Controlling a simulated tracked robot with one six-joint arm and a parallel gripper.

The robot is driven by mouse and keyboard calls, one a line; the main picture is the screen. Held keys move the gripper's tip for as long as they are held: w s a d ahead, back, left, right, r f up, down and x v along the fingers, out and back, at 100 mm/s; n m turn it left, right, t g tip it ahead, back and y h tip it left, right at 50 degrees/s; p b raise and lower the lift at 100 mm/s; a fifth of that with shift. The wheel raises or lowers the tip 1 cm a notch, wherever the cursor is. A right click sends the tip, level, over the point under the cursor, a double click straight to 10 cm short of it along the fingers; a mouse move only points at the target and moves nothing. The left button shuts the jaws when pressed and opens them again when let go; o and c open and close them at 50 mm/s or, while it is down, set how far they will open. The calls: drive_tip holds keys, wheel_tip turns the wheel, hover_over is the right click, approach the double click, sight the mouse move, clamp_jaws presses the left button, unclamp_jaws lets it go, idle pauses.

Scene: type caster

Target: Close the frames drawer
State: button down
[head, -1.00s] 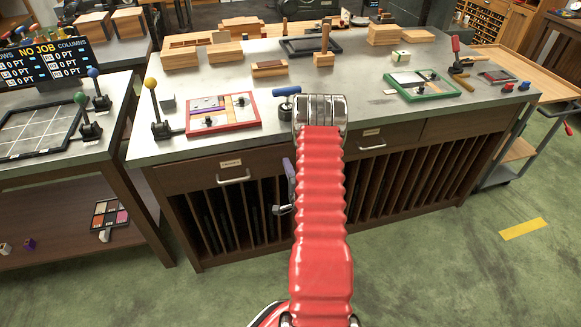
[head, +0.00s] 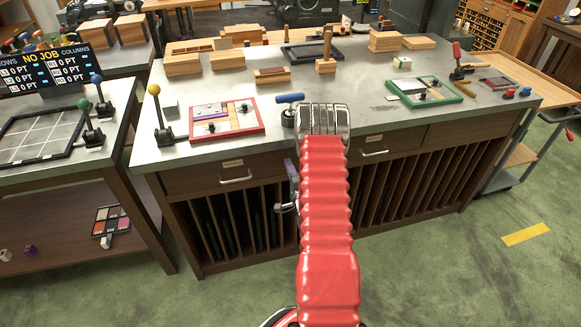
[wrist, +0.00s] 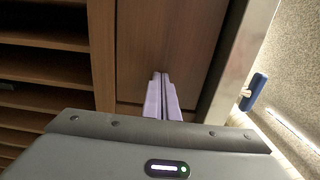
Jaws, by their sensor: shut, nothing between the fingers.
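The wooden workbench has a row of drawers under its grey top. The left drawer (head: 205,178) has a pale label and a metal handle (head: 236,179). The middle drawer (head: 400,140) also has a label and a handle. Both labels are too small to read, so I cannot tell which is the frames drawer. Both fronts look about flush with the bench. My gripper (wrist: 161,77) is shut and empty, its lavender fingers pointing at a brown wooden front (wrist: 165,40); contact is unclear. In the head view my red arm hides most of the gripper and the front between the two handles.
On the bench top stand a blue-handled lever (head: 290,100), a yellow-knobbed lever (head: 157,110), a red-framed tray (head: 262,128) and a green-framed tray (head: 425,104). Vertical slots (head: 235,225) lie below the drawers. The green floor in front is clear.

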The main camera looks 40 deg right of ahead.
drive_tip(key=v, duration=1.4)
idle(0.4)
